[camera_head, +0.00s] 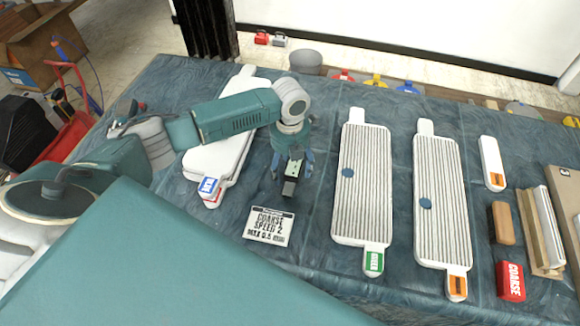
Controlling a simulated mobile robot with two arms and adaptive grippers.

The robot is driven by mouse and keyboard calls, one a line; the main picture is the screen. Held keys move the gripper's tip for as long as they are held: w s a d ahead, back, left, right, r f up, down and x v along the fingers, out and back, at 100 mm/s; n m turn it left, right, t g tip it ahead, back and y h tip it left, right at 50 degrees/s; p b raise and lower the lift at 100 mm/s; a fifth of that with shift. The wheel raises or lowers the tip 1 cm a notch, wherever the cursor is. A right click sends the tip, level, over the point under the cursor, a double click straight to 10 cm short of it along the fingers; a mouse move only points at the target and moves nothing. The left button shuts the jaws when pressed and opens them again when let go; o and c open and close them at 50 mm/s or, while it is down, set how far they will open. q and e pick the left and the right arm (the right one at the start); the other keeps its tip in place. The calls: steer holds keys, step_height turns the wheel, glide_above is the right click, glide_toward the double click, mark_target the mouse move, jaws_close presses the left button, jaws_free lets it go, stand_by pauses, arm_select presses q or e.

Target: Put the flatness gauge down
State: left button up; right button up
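My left gripper (291,172) hangs pointing down over the blue-covered table (300,285), between the stacked white panels on the left and a ribbed panel on the right. Its fingers are around a small dark and grey-green block (291,187), which looks like the flatness gauge. I cannot tell whether the block touches the table. A white card (269,226) reading "COARSE SPEED 2 MAX 0.5 mm" lies just in front of it. My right gripper is not in view.
Two ribbed white panels, green-tagged (362,190) and orange-tagged (441,200), lie right of the gripper. Stacked white panels (215,160) with a blue tag lie left. A red "COARSE" block (511,282) and a brown block (502,223) are at right. Table around the card is clear.

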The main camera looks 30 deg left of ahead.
mark_target(290, 167)
arm_select(q)
step_height(290, 167, up, 12)
steer(key=b, duration=0.1)
steer(key=shift+r, duration=0.15)
stand_by(0.4)
stand_by(0.4)
